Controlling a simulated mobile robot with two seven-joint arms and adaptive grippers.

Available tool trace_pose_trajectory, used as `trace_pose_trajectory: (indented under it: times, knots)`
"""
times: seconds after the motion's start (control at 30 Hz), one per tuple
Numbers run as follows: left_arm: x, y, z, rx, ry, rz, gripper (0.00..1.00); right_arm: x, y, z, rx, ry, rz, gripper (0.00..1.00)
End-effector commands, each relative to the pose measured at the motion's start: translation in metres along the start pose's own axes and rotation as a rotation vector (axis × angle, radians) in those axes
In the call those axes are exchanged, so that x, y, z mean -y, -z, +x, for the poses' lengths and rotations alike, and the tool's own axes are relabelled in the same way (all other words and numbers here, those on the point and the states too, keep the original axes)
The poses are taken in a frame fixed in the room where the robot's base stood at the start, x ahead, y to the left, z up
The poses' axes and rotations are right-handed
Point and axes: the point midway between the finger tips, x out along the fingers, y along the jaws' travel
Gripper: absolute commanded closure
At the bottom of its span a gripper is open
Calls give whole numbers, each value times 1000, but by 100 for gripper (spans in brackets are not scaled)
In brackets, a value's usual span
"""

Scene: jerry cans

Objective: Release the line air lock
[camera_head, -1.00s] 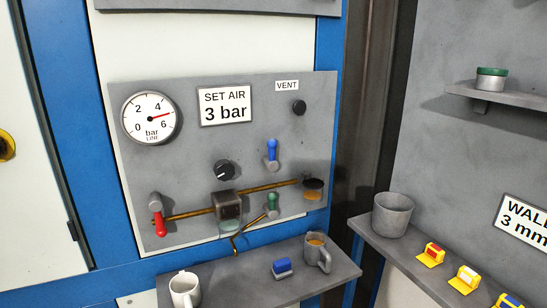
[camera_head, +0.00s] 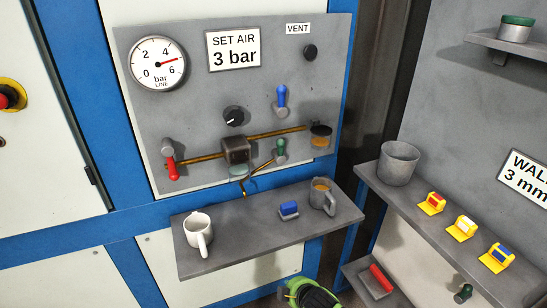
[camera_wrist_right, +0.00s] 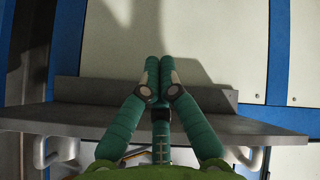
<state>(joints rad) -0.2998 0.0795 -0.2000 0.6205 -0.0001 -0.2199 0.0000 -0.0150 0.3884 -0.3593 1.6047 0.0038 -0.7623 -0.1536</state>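The grey air panel (camera_head: 210,100) carries a LINE gauge (camera_head: 158,64), its needle between 4 and 6, and a "SET AIR 3 bar" label (camera_head: 234,50). A black knob (camera_head: 234,116) sits below the label; a black round knob (camera_head: 310,52) sits under the VENT label (camera_head: 298,29). The red-handled lever (camera_head: 171,165) points down, the blue lever (camera_head: 281,97) up, and the green lever (camera_head: 280,151) up at the slanted brass pipe. My right gripper shows partly at the bottom, below the shelf; in the wrist view its fingers (camera_wrist_right: 159,65) are together, with nothing visible between them. My left gripper is out of view.
The shelf (camera_head: 240,242) under the panel holds a white mug (camera_head: 198,232), a blue block (camera_head: 289,209) and a grey mug (camera_head: 322,197). The right shelf holds a grey pot (camera_head: 398,163) and yellow-based blocks (camera_head: 431,203). A lower ledge holds a red block (camera_head: 381,278).

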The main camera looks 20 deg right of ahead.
Motion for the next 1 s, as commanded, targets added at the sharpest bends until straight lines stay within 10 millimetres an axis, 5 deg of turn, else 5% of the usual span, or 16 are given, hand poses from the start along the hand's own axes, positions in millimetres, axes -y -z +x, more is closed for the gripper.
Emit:
trace_pose_trajectory:
  times: [0.03, 0.2, 0.5, 0.7, 1.0]
  knots:
    - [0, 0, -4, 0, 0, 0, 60, -18, 32, -17, -46, -24, -38, 100]
    - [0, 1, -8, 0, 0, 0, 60, -78, 119, -61, -190, -134, -201, 100]
    - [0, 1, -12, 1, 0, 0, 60, -207, 251, -142, -420, -448, -615, 100]
    - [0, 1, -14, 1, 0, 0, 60, -261, 299, -198, -479, -619, -814, 100]
    - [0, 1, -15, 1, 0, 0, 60, -282, 316, -227, -495, -698, -902, 100]
